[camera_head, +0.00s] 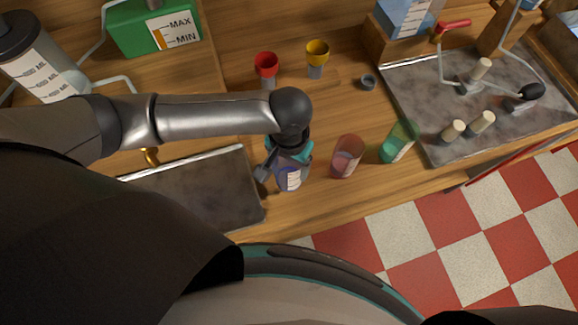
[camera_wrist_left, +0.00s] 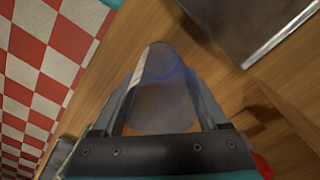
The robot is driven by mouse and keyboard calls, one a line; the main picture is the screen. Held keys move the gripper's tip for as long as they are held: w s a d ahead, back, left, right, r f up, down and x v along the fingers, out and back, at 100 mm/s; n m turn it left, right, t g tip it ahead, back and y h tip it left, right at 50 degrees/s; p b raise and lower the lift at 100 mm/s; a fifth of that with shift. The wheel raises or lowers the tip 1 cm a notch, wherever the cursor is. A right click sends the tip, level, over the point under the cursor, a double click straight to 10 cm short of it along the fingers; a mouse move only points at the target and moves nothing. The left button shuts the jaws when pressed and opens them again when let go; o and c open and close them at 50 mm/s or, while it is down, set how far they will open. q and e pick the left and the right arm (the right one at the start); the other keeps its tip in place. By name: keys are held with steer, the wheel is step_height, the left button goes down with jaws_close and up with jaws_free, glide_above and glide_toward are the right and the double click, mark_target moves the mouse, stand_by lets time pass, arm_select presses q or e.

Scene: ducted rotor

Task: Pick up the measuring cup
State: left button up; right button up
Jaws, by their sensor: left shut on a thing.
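The measuring cup (camera_head: 291,180) is a see-through blue cup with a white label, near the front of the wooden counter. My left gripper (camera_head: 283,168) reaches down over it and is shut on it. In the left wrist view the cup (camera_wrist_left: 163,80) sits between the two fingers of my left gripper (camera_wrist_left: 165,105). I cannot tell whether its base touches the counter. Two similar cups, one red (camera_head: 347,157) and one green (camera_head: 398,142), stand to its right. My right gripper is not in view.
A dark metal plate (camera_head: 195,190) lies left of the cup. Red (camera_head: 266,65) and yellow (camera_head: 317,52) funnel-topped pieces and a small grey ring (camera_head: 368,82) are behind. A grey slab (camera_head: 430,90) with taps is at right. The counter's front edge is close, above a checkered floor (camera_head: 440,225).

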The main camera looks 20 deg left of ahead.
arm_select(q)
step_height(320, 180, up, 17)
steer(key=p, duration=0.4)
steer(key=w+a+f+n+b, duration=0.2)
steer(key=w+a+b, duration=0.2)
steer(key=b, duration=1)
steer(key=a, duration=0.3)
steer(key=shift+w+f, duration=0.2)
steer(key=shift+w, duration=0.2)
